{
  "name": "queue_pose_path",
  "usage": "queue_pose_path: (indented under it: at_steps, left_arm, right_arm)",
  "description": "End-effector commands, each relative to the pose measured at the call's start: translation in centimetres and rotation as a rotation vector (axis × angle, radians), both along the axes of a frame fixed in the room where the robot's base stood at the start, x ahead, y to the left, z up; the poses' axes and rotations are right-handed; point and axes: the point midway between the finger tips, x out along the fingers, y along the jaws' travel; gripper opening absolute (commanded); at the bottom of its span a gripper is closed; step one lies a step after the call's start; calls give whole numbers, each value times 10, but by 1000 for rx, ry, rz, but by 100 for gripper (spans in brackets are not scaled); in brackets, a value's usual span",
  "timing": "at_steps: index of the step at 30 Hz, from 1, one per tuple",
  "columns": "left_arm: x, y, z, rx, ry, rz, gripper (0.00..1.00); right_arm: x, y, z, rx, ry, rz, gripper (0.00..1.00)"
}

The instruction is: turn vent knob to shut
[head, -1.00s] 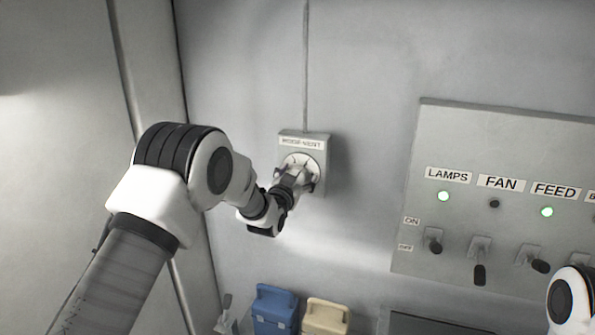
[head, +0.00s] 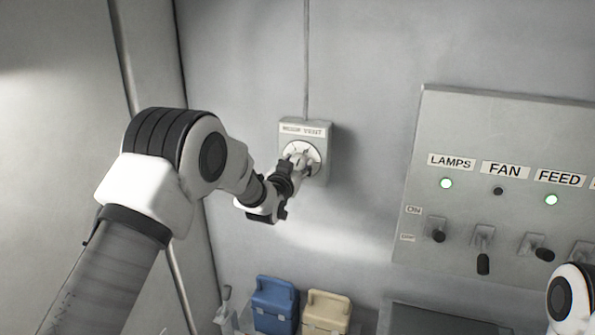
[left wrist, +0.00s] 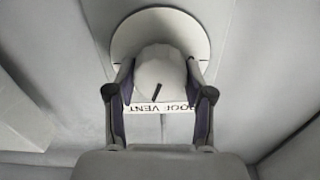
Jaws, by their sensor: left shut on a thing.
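The vent box (head: 316,124) is a small grey box on the wall with a label reading ROOF VENT and a pale round dial. My left gripper (head: 297,163) reaches it from the lower left and covers part of the dial. In the left wrist view the white vent knob (left wrist: 158,72) with a dark pointer line sits between the two fingers of my left gripper (left wrist: 158,85), which are shut on it. The dial plate (left wrist: 160,30) shows behind the knob. The dial's markings are too small to read. My right gripper is not in view.
A grey switch panel (head: 490,130) with LAMPS, FAN and FEED labels and several toggle switches is on the wall at right. A blue container (head: 275,305) and a cream container (head: 326,313) stand below the vent box. The wall between is clear.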

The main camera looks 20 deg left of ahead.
Motion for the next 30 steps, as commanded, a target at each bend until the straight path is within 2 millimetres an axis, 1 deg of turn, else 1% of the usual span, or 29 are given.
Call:
queue_pose_path:
  at_steps: [1,12,21,30]
  left_arm:
    - [0,0,-5,-35,-3,1,17]
    - [0,1,-5,-376,10,0,17]
    - [0,2,-4,-661,20,-1,17]
    - [0,3,-3,-946,29,-1,17]
  right_arm:
    - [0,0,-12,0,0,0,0]
    - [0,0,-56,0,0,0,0]
    - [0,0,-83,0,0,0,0]
    - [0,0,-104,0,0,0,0]
